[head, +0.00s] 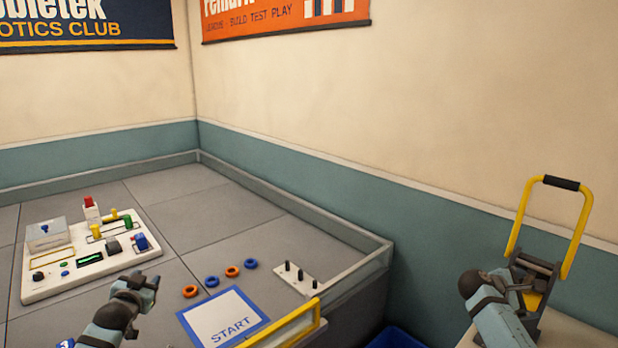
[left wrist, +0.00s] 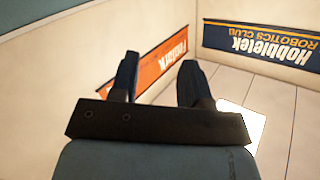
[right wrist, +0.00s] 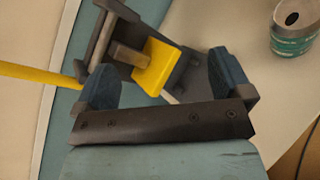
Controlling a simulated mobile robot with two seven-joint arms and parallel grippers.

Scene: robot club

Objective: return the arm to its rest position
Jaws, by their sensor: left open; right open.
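My left gripper (head: 143,287) is open and empty above the grey mat, near the front right of the white control board (head: 62,285). My right gripper (head: 513,281) is at the right, in front of a dark device with a yellow looped handle (head: 522,220). In the right wrist view my right gripper (right wrist: 165,80) is open, and the device's yellow block (right wrist: 156,68) shows beyond its fingers. I cannot tell whether they touch.
Orange and blue rings (head: 232,271) lie behind the START sheet (head: 222,322). A pegged plate (head: 296,279) sits near the mat's right border. A yellow bar (head: 285,326) is at the front. A blue bin (head: 396,338) stands below. A can (right wrist: 294,28) stands on the right table.

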